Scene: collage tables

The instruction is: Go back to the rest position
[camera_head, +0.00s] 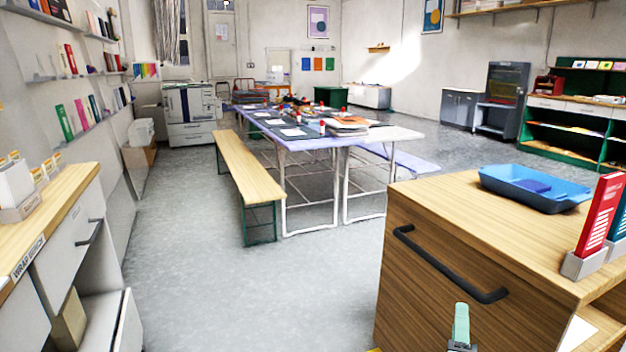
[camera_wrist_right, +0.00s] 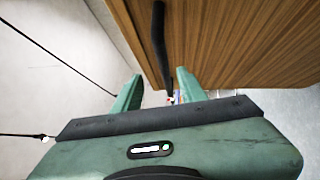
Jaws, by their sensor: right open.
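My right gripper (camera_wrist_right: 158,92) shows in the right wrist view with its two green fingers spread apart and nothing between them. The front of the wooden cabinet (camera_wrist_right: 235,45) and its black handle (camera_wrist_right: 159,45) lie just beyond the fingers, and I see no contact. In the head view one green finger of my right gripper (camera_head: 461,325) shows at the bottom, in front of the wooden cabinet (camera_head: 430,300) and below its black handle (camera_head: 450,268). My left gripper is not in view.
A blue tray (camera_head: 535,190) and a red book (camera_head: 598,215) in a grey holder stand on the cabinet top. A white counter (camera_head: 60,235) is at the left. A bench (camera_head: 245,165) and long table (camera_head: 385,135) stand ahead. The grey floor (camera_head: 200,270) between is clear.

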